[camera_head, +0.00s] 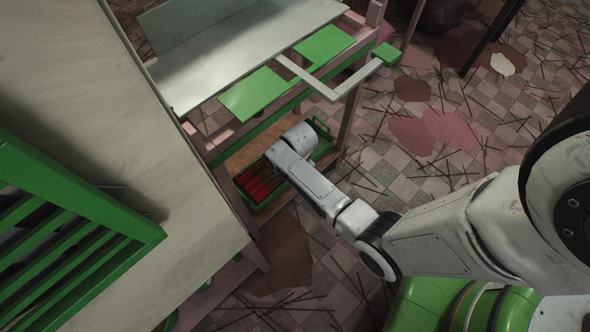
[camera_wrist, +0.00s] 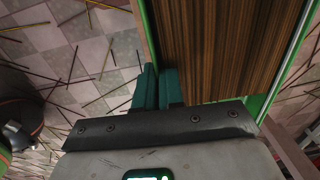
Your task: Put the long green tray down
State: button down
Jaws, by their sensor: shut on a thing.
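The long green tray (camera_head: 322,151) lies level with the lower wooden shelf of the bench in the head view, with dark red sticks in its left part. My wrist covers its middle. In the wrist view the tray's green rim (camera_wrist: 288,62) runs beside a brown striped surface. My gripper (camera_wrist: 159,74) has its two teal fingers close together at the tray's left edge in that view, shut on it. The fingers are hidden in the head view. I cannot tell whether the tray's underside touches the shelf.
The wooden lower shelf (camera_head: 242,155) shows beside the tray, between pink bench legs. Above it are a pale bench top (camera_head: 235,55), green pads (camera_head: 253,94) and a pale handle frame (camera_head: 330,92). A green slatted rack (camera_head: 70,235) is at the left. Thin sticks litter the tiled floor (camera_head: 440,150).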

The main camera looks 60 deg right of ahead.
jog(key=shift+f+b, duration=1.1)
jog(key=shift+f, duration=0.75)
jog(key=c, duration=1.3)
grip_release()
jog(key=shift+f, duration=0.1)
jog(key=shift+o, duration=0.2)
notch_tip(320, 180, up, 12)
jog(key=p, duration=0.7)
jog(key=s+a+r+n, duration=1.1)
jog(key=r+n, duration=0.4)
jog(key=n, duration=0.5)
jog(key=shift+s+n+t, duration=0.3)
jog(key=shift+s+n, duration=0.1)
jog(key=shift+s, duration=0.35)
jog(key=shift+r, duration=0.1)
